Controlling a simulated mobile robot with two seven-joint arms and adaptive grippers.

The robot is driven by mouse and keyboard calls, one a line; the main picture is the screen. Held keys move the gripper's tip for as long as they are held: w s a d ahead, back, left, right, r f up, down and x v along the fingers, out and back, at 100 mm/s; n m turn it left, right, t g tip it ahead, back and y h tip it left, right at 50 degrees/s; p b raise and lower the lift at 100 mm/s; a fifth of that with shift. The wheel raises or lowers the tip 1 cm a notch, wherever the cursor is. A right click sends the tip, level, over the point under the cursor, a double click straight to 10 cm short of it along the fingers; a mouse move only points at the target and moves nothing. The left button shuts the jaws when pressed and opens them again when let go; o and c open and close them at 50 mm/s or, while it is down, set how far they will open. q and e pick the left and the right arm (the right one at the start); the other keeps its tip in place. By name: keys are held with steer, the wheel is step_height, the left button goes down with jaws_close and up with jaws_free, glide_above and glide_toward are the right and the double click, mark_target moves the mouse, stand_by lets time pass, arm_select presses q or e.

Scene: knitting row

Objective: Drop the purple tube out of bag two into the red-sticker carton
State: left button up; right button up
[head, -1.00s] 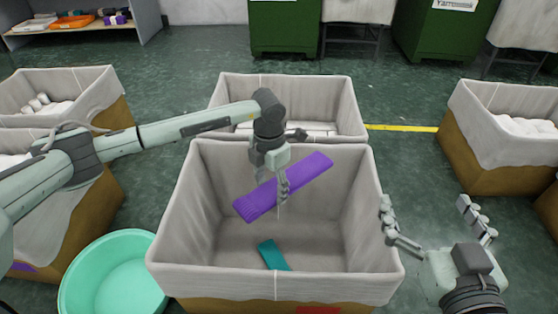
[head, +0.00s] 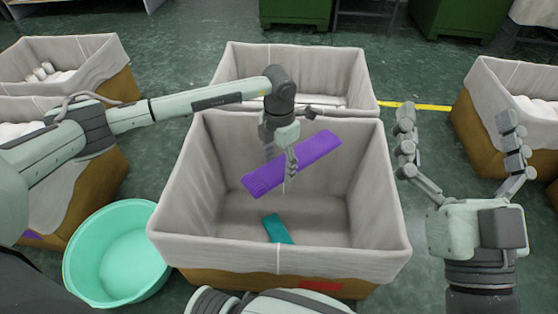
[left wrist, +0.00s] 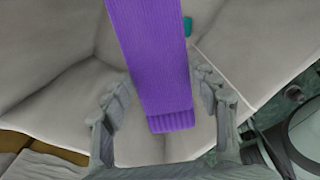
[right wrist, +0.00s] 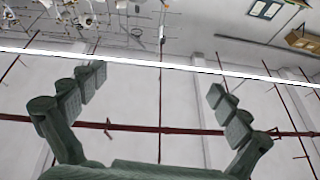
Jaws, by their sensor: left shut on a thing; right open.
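The purple tube (head: 318,148) is a long ribbed knitted piece. My left gripper (head: 288,168) is shut on it and holds it tilted inside the mouth of the carton with the red sticker (head: 320,286). This carton (head: 190,240) is brown with a pale fabric liner. In the left wrist view the tube (left wrist: 150,50) runs between the two fingers. A teal tube (head: 278,229) lies on the carton's floor below. My right gripper (head: 458,125) is open and empty, right of the carton. I cannot tell which container is bag two.
A second lined carton (head: 230,65) stands directly behind. More lined cartons stand at the left (head: 105,60) and right (head: 480,95). A mint green basin (head: 120,255) sits on the floor at the front left. Dark green floor is clear between the cartons.

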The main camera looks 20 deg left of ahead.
arm_select(q)
steer(key=shift+f+b, duration=0.5)
steer(key=shift+f, duration=0.6)
arm_select(e)
steer(key=shift+s+d+r+t, duration=0.3)
steer(key=shift+s+r+t, duration=0.05)
steer(key=shift+r+t, duration=0.3)
steer(key=shift+s+d+r+t, duration=0.25)
steer(key=shift+s+r+t, duration=0.05)
steer(key=shift+r+t, duration=0.3)
arm_select(q)
steer(key=o, duration=1)
step_height(320, 180, up, 12)
steer(key=shift+r, duration=0.1)
